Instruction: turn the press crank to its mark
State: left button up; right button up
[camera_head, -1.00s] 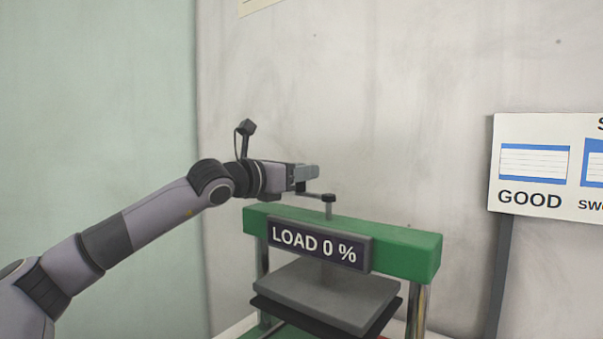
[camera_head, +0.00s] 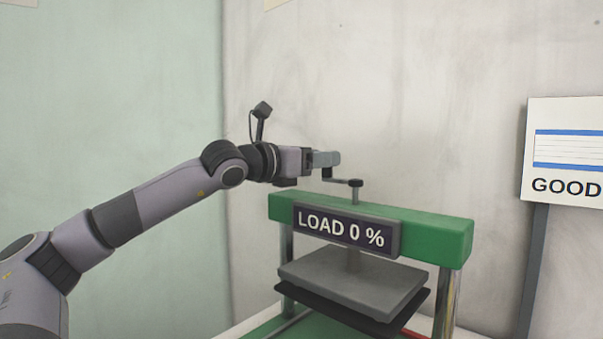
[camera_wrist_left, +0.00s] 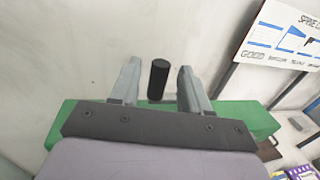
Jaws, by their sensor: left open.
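The green press (camera_head: 440,240) stands right of centre in the head view, with a sign reading "LOAD 0 %" (camera_head: 347,232) on its front. The crank (camera_head: 343,182) sits on top, its arm reaching left from the central hub. My left gripper (camera_head: 328,159) is over the end of the crank arm. In the left wrist view the black crank handle (camera_wrist_left: 158,80) stands upright between the two open fingers (camera_wrist_left: 157,84), with gaps on both sides. No mark for the crank can be made out. My right gripper is not in view.
A grey press plate (camera_head: 350,280) hangs under the green beam. A board reading "GOOD" (camera_head: 568,150) stands on a post (camera_head: 533,265) at the right. The wall is close behind the press. Open space lies above it.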

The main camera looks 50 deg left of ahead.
pick_arm(q)
jog(key=shift+s+f+b, duration=0.3)
jog(key=shift+s+b, duration=0.2)
jog(key=shift+s, duration=0.05)
jog(key=shift+s+b, duration=0.35)
jog(key=shift+b, duration=0.1)
jog(key=s, duration=0.1)
jog(key=s+b, duration=0.2)
jog(key=shift+r, duration=0.25)
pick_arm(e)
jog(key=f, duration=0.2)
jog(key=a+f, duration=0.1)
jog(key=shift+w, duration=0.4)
